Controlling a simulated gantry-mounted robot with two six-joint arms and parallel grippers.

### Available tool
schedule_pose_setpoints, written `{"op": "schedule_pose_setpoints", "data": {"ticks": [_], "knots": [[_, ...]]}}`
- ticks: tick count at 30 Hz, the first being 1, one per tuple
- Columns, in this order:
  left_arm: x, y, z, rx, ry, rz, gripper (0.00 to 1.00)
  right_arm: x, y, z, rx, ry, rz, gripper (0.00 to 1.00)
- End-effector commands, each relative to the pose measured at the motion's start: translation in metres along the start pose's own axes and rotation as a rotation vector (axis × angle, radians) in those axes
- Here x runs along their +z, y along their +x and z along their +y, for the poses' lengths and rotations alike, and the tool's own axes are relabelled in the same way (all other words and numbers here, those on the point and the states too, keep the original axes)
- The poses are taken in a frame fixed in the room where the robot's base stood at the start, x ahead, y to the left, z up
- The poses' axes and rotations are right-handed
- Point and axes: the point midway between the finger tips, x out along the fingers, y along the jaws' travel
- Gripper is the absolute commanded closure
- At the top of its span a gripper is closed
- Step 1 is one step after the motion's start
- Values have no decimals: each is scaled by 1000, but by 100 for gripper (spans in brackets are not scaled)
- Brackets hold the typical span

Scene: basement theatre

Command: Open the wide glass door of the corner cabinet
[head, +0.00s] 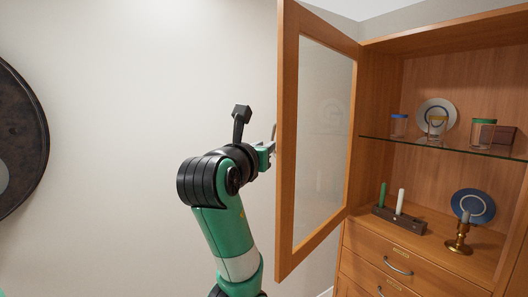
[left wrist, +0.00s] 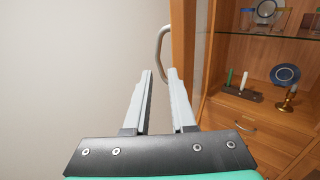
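The corner cabinet (head: 382,120) stands at the right of the head view. Its wide glass door (head: 287,150), a wooden frame around a pane, is swung out to the left, and the shelves inside show. My left gripper (head: 268,150) is at the outer side of the door's free edge, partly hidden by the frame. In the left wrist view its two fingers (left wrist: 162,76) are apart with nothing seen gripped between them. The curved metal door handle (left wrist: 160,42) stands just beyond the fingertips. My right gripper is in neither view.
A glass shelf (head: 450,149) holds jars, a plate and a small box. Below are candles in a dark holder (head: 399,219), a blue plate (head: 473,207) and a brass candlestick (head: 460,240). Drawers (head: 400,262) lie underneath. A dark round object (head: 22,135) hangs at far left.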

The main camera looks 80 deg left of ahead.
Motion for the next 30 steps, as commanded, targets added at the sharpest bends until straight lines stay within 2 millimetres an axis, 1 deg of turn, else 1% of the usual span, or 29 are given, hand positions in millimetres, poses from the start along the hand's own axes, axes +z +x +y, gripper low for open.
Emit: {"op": "schedule_pose_setpoints", "data": {"ticks": [6,10,15,17,19,20,21,22,23,24,25,26,27,28,29,30], "knots": [[0,-1,0,-2,1,0,76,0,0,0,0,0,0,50],[0,0,-1,-2,1,0,100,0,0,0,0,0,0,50],[1,0,-1,-2,22,-3,100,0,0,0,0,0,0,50],[12,-1,1,7,62,-52,100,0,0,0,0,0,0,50],[36,-4,18,90,113,-156,100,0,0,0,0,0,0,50],[50,-9,32,161,139,-214,100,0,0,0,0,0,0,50],[71,-21,57,287,180,-299,100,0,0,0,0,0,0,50],[87,-36,78,405,220,-364,100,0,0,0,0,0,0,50],[102,-55,100,538,268,-425,100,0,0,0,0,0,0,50],[116,-84,124,722,349,-487,100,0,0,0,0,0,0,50],[123,-106,136,859,422,-517,100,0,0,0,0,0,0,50],[128,-129,144,994,502,-538,100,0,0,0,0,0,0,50],[132,-158,147,1165,623,-554,100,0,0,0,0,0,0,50],[134,-178,143,1288,724,-556,100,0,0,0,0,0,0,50],[136,-196,135,1406,832,-553,100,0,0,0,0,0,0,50],[137,-217,118,1552,989,-541,100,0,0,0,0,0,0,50]]}}
